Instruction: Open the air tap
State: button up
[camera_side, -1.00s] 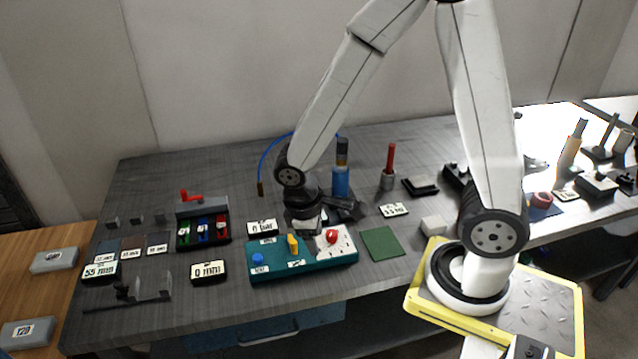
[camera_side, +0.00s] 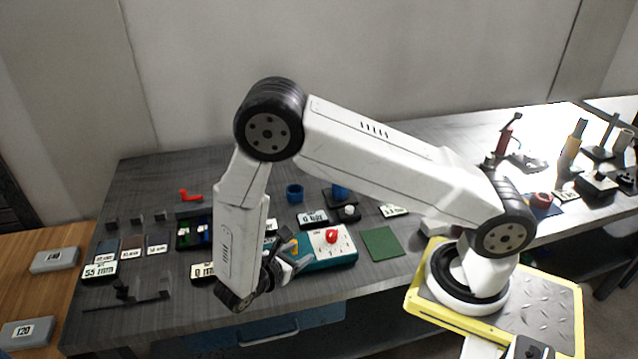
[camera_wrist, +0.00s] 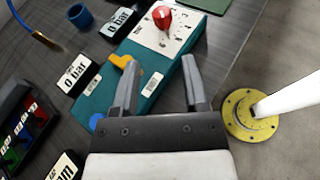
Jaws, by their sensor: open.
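A teal box (camera_side: 318,262) stands near the bench's front edge, partly hidden by my arm in the side view. In the wrist view, the box (camera_wrist: 98,101) carries a yellow lever (camera_wrist: 120,60), a red knob (camera_wrist: 162,17) on a white dial plate, and a blue button (camera_wrist: 96,121). The red knob also shows in the side view (camera_side: 331,236). My gripper (camera_wrist: 160,60) is open and empty, its fingers over the box's front edge. The yellow lever is just left of the left fingertip in the wrist view, outside the jaws. I cannot tell the height gap.
Displays reading 0 bar (camera_wrist: 79,73) stand behind the box. A blue cup (camera_wrist: 79,15) and a hose end (camera_wrist: 45,40) lie beyond. A rack of coloured blocks (camera_wrist: 22,125) is at left. A green mat (camera_side: 382,243) lies right of the box.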

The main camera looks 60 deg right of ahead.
jog(key=w+a+f+n+t+h, duration=0.1)
jog(key=f+n+t+h, duration=0.1)
jog(key=n+t, duration=0.1)
jog(key=shift+w+a+f+h, duration=0.1)
jog(key=shift+w+a+h, duration=0.2)
jog(key=shift+w+a, duration=0.1)
jog(key=shift+w+a+f+n+t+h, duration=0.35)
jog(key=shift+a+n+t, duration=0.25)
jog(key=shift+t, duration=0.4)
jog(key=shift+d, duration=0.1)
jog(key=shift+w+d, duration=0.25)
jog(key=shift+d, duration=1.05)
jog(key=shift+w+d, duration=0.25)
jog(key=shift+d, duration=1)
jog(key=shift+w+d, duration=0.25)
jog(key=shift+d, duration=1.05)
jog(key=shift+c, duration=0.2)
grip_shut()
